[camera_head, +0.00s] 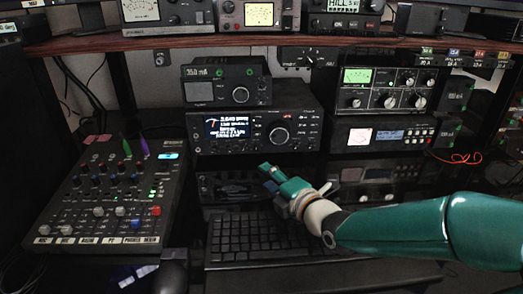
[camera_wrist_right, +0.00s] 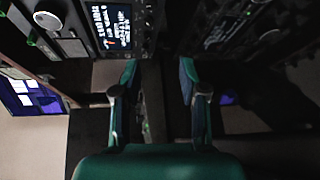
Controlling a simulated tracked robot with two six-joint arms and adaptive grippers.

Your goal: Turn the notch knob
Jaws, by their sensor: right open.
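The notch knob cannot be told apart by its label. The black radio (camera_head: 255,151) in the middle of the desk has a lit screen, a large round dial (camera_head: 279,134) and several small knobs at its right side (camera_head: 305,130). My right gripper (camera_head: 268,172) is in front of the radio's lower edge, above the keyboard, apart from the knobs. In the wrist view the right gripper (camera_wrist_right: 158,75) has its two fingers spread with nothing between them. The radio's lit screen (camera_wrist_right: 110,25) shows at the upper left there. My left gripper is not in view.
A keyboard (camera_head: 260,238) lies below my right gripper. A mixer (camera_head: 110,200) stands at the left. A smaller radio (camera_head: 225,88) sits on top of the main one. A tuner with a green display (camera_head: 375,90) stands at the right, under a wooden shelf (camera_head: 250,40).

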